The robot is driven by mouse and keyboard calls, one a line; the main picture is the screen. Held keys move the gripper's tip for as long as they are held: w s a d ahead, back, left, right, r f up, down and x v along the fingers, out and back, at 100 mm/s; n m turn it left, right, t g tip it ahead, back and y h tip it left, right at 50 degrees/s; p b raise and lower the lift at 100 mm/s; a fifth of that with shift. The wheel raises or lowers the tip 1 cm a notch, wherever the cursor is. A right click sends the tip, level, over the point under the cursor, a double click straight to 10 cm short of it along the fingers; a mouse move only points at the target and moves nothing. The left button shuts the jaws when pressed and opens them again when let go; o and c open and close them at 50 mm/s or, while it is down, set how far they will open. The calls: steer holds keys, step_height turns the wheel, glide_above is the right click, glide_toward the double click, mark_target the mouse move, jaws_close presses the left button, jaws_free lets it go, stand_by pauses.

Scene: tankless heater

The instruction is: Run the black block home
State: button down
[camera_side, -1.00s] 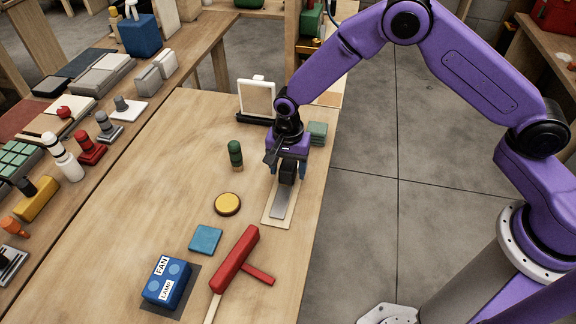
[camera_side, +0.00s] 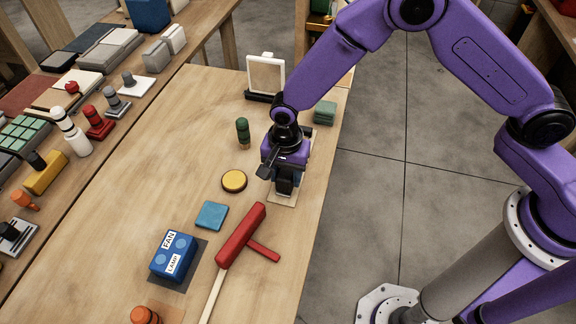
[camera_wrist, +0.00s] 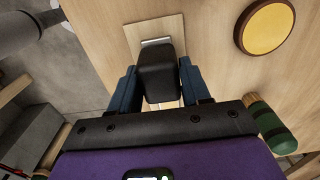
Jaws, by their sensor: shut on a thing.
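The black block (camera_wrist: 158,72) sits on a pale wooden board with a grey strip along it. My gripper (camera_wrist: 160,88) is shut on the block, with one blue finger on each side of it. In the side view my gripper (camera_side: 285,184) stands low at the near end of the board (camera_side: 288,201) and hides most of it. The black block (camera_side: 284,187) shows only in part there. In the wrist view the board's end (camera_wrist: 174,28) and a short bit of the strip (camera_wrist: 156,41) show just beyond the block.
A yellow disc (camera_side: 234,181) lies left of the board, and a green cylinder (camera_side: 243,133) stands behind it. A blue FAN/LAMP box (camera_side: 173,256) stands front left. The table's right edge is close to the board.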

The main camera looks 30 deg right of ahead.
mark_target(286, 174)
steer(key=shift+s+a, duration=0.2)
steer(key=shift+a, duration=0.05)
steer(key=c, duration=0.6)
jaws_free()
steer(key=shift+d+r, duration=0.1)
steer(key=shift+r, duration=0.05)
step_height(286, 174, up, 17)
steer(key=shift+r, duration=0.1)
steer(key=s+d+r+n, duration=0.2)
steer(key=s+d+n, duration=0.8)
steer(key=s+d, duration=0.2)
steer(key=s+d+r+n, duration=0.2)
steer(key=s+d+n, duration=0.9)
steer(key=s+d, duration=0.1)
steer(key=shift+d+n, duration=0.3)
steer(key=shift+d, duration=0.25)
